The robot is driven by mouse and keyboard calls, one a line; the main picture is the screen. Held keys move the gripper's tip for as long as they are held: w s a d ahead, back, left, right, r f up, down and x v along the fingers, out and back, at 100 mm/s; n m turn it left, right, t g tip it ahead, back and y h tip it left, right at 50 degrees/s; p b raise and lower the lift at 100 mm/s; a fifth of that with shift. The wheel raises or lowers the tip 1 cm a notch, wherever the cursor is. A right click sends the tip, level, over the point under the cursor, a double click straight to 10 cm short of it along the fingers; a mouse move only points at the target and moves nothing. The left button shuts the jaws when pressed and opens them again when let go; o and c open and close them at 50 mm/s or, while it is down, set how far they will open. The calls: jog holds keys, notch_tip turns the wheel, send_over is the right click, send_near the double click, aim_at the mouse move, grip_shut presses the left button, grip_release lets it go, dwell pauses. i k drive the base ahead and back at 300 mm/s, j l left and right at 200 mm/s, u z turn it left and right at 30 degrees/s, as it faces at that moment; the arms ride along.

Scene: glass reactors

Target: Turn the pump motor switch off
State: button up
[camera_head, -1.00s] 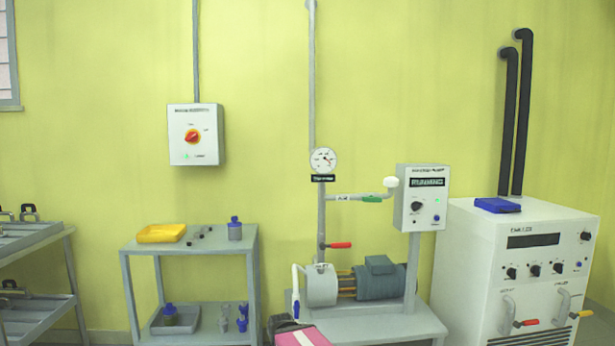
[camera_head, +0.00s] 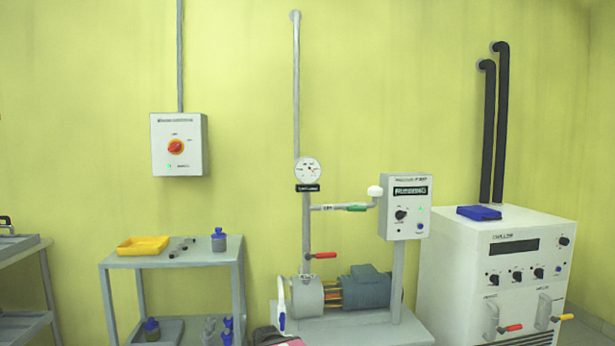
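A white control box (camera_head: 404,206) stands on a grey post above the pump, with a label that seems to read vacuum pump. Its dark display (camera_head: 410,193) shows light lettering, blurred but seeming to read running. Below the display, a black rotary switch (camera_head: 401,215) sits at the left, with a lit green lamp (camera_head: 421,210) and a small blue button (camera_head: 420,226) at the right. The switch's exact pointer direction is too small to tell. The pump's blue-grey motor (camera_head: 365,286) lies on a grey stand below. My gripper is not in view.
A wall box (camera_head: 180,145) with a red-orange knob hangs left. A grey cart (camera_head: 185,259) holds a yellow tray (camera_head: 143,245). A white chiller (camera_head: 500,274) stands right. A pink-and-black object (camera_head: 285,342) is cut off below.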

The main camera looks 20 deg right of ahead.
aim_at(400, 214)
jog(key=z, duration=1.45)
